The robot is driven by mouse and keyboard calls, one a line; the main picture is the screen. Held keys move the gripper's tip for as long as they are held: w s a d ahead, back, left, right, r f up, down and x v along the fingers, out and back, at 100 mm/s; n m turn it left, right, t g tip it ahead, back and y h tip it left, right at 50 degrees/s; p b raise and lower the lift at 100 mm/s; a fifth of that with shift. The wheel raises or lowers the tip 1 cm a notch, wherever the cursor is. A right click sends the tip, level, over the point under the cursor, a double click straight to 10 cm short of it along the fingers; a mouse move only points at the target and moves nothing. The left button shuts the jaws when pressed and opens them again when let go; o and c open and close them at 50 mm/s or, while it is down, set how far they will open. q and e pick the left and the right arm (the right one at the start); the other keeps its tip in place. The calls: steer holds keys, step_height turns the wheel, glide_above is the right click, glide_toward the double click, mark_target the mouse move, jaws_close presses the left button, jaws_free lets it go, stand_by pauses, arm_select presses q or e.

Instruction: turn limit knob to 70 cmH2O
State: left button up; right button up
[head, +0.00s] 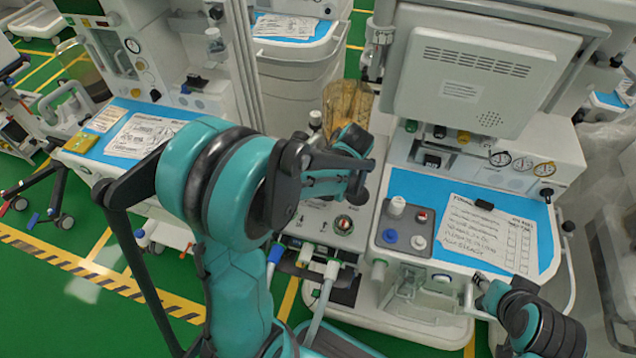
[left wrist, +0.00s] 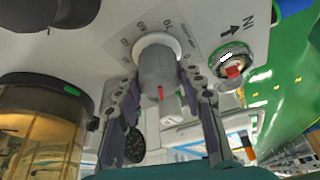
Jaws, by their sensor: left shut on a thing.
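The grey limit knob (left wrist: 156,72) stands out from a pale dial plate (left wrist: 180,30) with printed numbers in the left wrist view. A small red mark shows on the knob; I cannot read its setting. My left gripper (left wrist: 162,64) has one finger on each side of the knob and is shut on it. In the head view my left gripper (head: 352,182) is over the middle cart's panel, and the arm hides the knob. My right gripper (head: 480,282) is by the right cart's front edge, away from the knob; its jaw opening is unclear.
A round indicator with a red part (left wrist: 232,68) sits close to the knob. An amber canister (head: 347,103) stands behind my left gripper. Hoses (head: 322,292) hang below the panel. The right cart has a blue worktop (head: 420,187) with a paper form.

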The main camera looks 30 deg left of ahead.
arm_select(q)
steer(key=m+t, duration=0.1)
steer(key=m, duration=0.2)
steer(key=m+t+h, duration=0.1)
steer(key=m, duration=0.2)
steer(key=m+t+h, duration=0.1)
steer(key=m, duration=0.5)
steer(key=shift+t+h+p, duration=0.35)
steer(key=shift+t+h, duration=0.05)
stand_by(0.3)
steer(key=o, duration=1.2)
steer(key=shift+c, duration=0.2)
steer(key=v, duration=1.2)
